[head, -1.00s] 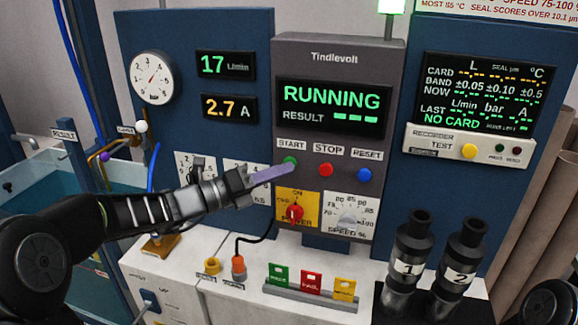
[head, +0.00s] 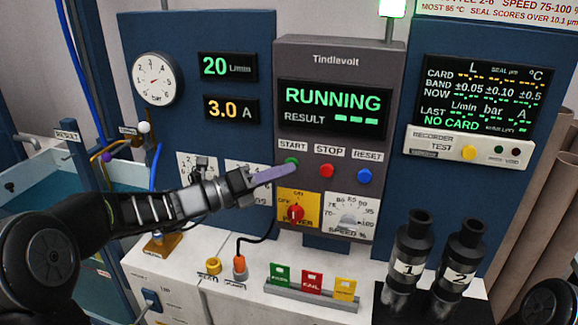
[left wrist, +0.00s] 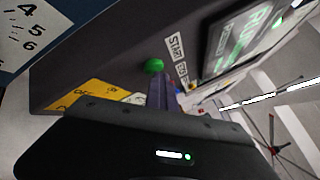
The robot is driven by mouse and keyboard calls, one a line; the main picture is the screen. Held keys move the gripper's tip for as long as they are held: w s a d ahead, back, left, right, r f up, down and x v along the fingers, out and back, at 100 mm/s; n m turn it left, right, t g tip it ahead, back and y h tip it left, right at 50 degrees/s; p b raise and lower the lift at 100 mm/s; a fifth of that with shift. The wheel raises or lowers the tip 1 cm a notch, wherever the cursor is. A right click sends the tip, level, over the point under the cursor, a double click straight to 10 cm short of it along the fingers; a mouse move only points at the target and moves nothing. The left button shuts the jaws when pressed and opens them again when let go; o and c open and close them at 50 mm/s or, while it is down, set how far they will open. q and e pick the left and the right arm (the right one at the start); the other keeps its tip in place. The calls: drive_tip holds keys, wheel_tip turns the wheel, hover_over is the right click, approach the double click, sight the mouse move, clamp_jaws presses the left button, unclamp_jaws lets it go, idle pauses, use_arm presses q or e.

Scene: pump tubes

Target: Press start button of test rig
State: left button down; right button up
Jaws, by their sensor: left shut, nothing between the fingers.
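The green start button (head: 291,161) sits under the START label on the grey test rig panel (head: 330,55). The rig's screen (head: 333,108) reads RUNNING, with dashes after RESULT. My left gripper (head: 296,167) is shut and empty, its pale purple fingers reaching to the lower edge of the button in the head view. In the left wrist view the green button (left wrist: 153,65) shows just beside the fingertips (left wrist: 158,80); I cannot tell whether they touch. My right gripper is not in view.
The red stop button (head: 326,171) and blue reset button (head: 364,176) are to the right. The power switch (head: 295,212) and speed dial (head: 349,217) are below. Two black pump tubes (head: 408,262) stand at right, with colored cards (head: 312,281) in a rack nearby.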

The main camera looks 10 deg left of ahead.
use_arm(q)
drive_tip(key=shift+w+a+r, duration=0.1)
drive_tip(key=shift+r, duration=0.3)
idle(0.3)
drive_tip(key=s, duration=0.5)
drive_tip(key=shift+s+f, duration=0.35)
drive_tip(key=shift+s, duration=0.05)
drive_tip(key=shift+a, duration=0.1)
